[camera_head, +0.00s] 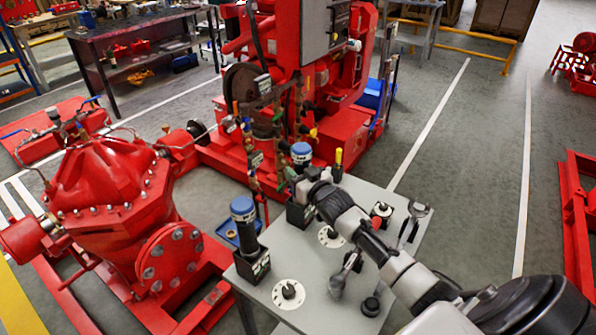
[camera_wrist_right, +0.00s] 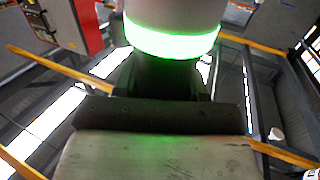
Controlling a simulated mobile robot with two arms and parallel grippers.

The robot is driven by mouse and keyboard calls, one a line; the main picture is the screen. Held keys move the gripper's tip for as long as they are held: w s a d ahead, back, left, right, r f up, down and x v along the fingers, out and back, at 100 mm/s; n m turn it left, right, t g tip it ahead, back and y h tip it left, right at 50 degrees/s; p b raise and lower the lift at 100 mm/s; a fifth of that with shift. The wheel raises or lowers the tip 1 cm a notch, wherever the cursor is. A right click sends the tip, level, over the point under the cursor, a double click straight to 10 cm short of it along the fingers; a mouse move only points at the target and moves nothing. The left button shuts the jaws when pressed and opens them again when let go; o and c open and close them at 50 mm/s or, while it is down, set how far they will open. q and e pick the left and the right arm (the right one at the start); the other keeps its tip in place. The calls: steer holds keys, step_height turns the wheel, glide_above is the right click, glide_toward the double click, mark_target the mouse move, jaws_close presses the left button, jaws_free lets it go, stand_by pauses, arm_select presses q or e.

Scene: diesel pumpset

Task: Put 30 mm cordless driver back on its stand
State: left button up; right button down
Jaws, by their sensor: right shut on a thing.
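My right arm reaches in from the lower right over the grey table. My right gripper (camera_head: 306,183) is shut on a blue-topped driver (camera_head: 301,153), which stands roughly upright above a black stand (camera_head: 299,216). The gripper and wrist hide the driver's lower part, so I cannot tell whether it touches the stand. A second blue-topped driver (camera_head: 244,218) stands upright in another black stand (camera_head: 252,264) at the table's left edge. Size labels are too small to read. The right wrist view shows a green-lit ring and a grey block, but no clear driver. My left gripper is not in view.
The grey table (camera_head: 312,268) also carries round white dials (camera_head: 289,293), a black knob (camera_head: 371,306), and small tools near its right side. A red pump (camera_head: 110,195) stands close on the left, and a red engine (camera_head: 330,75) behind. Open floor lies to the right.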

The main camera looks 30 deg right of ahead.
steer(key=shift+f+b, duration=0.3)
steer(key=shift+f, duration=0.1)
steer(key=c, duration=0.7)
jaws_free()
steer(key=shift+o, duration=0.8)
steer(key=shift+f, duration=0.15)
steer(key=s, duration=1)
steer(key=shift+s+b, duration=0.4)
steer(key=shift+b, duration=0.05)
steer(key=shift+d+r, duration=0.1)
steer(key=shift+r, duration=0.1)
